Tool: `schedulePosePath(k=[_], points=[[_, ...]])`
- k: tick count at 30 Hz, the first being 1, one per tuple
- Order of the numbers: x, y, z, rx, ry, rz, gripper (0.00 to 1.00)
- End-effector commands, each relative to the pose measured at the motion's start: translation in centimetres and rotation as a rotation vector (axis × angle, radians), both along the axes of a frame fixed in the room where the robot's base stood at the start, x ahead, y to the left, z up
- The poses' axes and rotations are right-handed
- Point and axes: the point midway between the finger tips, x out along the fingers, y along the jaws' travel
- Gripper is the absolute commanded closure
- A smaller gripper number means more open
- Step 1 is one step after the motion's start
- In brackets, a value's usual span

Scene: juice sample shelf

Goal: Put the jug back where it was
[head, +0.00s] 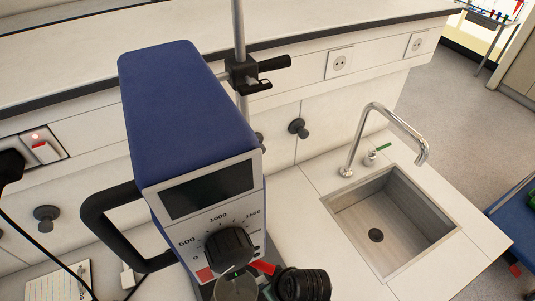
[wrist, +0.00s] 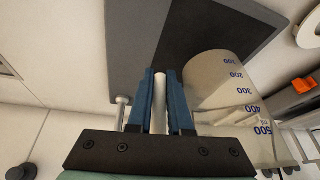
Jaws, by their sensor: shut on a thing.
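In the wrist view, my gripper (wrist: 160,102) has its two blue fingers shut on a pale upright bar between them, which looks like the handle of the jug. The jug (wrist: 208,82) is a pale, cloudy vessel with blue marks from 100 to 500, just right of the fingers. Neither the jug nor my gripper shows clearly in the head view.
A blue stirrer with a dial (head: 185,110) stands before a metal rod (head: 239,30) with a black clamp. A sink (head: 390,225) with a tap (head: 385,125) is to the right. A notepad (head: 60,285) lies at lower left. An orange part (wrist: 303,86) shows at the wrist view's right.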

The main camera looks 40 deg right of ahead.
Motion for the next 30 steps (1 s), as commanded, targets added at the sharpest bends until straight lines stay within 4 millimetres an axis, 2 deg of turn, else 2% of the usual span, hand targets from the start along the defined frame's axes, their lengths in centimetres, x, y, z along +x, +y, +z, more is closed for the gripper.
schedulePosePath(k=[9,22,23,27,30], points=[[0.0,0.0,-3.8,0.001,0.0,0.0,1.0],[0.0,0.0,-4.5,0.0,0.0,0.001,1.0],[0.0,0.0,-4.5,0.0,0.0,0.001,0.79],[0.0,0.0,-4.4,0.0,0.0,0.001,0.53],[0.0,0.0,-4.4,0.0,0.0,0.001,0.52]])
